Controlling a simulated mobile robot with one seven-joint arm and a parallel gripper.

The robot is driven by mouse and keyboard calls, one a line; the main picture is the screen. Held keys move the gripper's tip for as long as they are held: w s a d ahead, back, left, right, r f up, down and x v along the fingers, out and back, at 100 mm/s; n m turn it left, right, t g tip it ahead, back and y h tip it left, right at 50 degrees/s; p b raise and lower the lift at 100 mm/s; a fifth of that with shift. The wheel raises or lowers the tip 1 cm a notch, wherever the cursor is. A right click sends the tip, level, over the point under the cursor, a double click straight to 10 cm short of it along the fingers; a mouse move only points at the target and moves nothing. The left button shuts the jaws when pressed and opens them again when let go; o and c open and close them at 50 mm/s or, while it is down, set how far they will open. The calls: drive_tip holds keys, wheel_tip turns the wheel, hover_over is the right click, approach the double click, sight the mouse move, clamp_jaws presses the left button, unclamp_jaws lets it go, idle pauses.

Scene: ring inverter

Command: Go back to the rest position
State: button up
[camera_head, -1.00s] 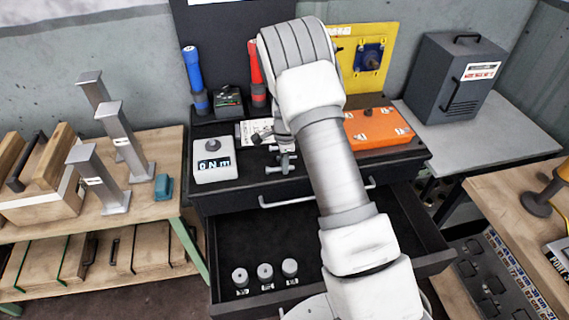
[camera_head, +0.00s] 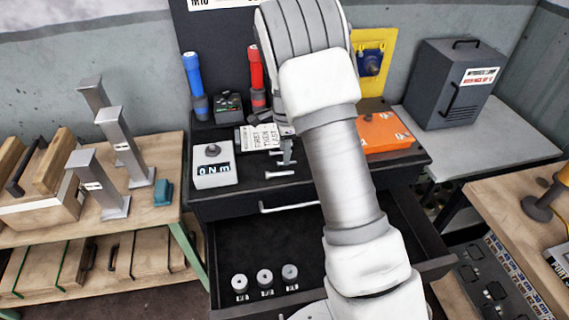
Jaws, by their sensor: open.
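My gripper (camera_head: 287,152) shows only in small part below my large white wrist, over the back of the black workbench top (camera_head: 240,200). It is open, and I see nothing held in it. Grey metal bolt-like pieces (camera_head: 280,175) lie on the bench top just below and beside it. My white and grey arm reaches up from the bottom right and hides much of the bench middle.
The bench drawer (camera_head: 240,245) stands open, with three grey cylinders (camera_head: 264,277) inside. Blue (camera_head: 194,85) and red (camera_head: 257,80) tools stand behind. An orange box (camera_head: 385,133) is right.

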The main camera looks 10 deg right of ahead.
wheel_tip(320, 180, up, 9)
drive_tip(key=shift+s, duration=0.35)
drive_tip(key=s+r+n+t+y, duration=0.1)
drive_tip(key=s+r+n+t, duration=0.1)
drive_tip(key=s+r+n, duration=1)
drive_tip(key=s+r+n+t, duration=0.1)
drive_tip(key=s+r+n, duration=0.1)
drive_tip(key=s, duration=0.7)
drive_tip(key=s+r+n+t+h, duration=0.1)
drive_tip(key=s+n, duration=0.3)
drive_tip(key=s, duration=0.6)
drive_tip(key=shift+r+t, duration=0.4)
drive_tip(key=shift+r, duration=0.05)
